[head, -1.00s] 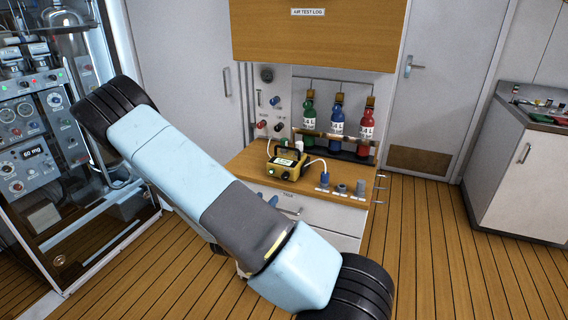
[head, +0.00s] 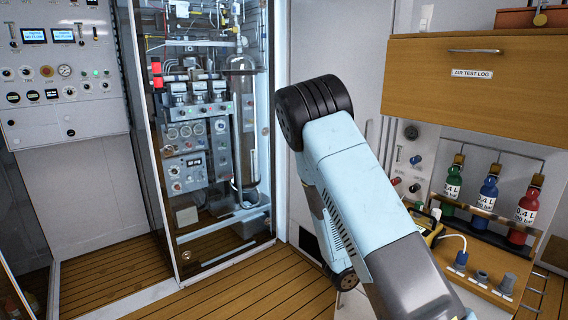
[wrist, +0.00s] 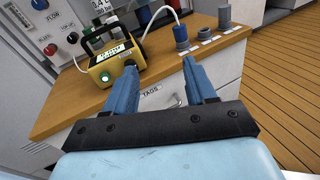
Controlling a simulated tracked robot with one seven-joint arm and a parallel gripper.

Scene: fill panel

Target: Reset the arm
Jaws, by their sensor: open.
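My gripper (wrist: 205,75) shows in the wrist view with its two blue fingers apart and nothing between them. The fingers point at the wooden counter and the drawer marked TAGS (wrist: 165,103) below it. In the head view my light blue arm crosses the middle and lower right, and my gripper is out of sight there.
The wooden counter (wrist: 62,112) carries several grey and blue fittings (wrist: 182,38). Green, blue and red bottles (head: 488,195) stand at its back, under the AIR TEST LOG cabinet (head: 470,95). A glass-fronted equipment cabinet (head: 200,130) stands left of my arm. Bare plank floor (head: 250,297) lies in front.

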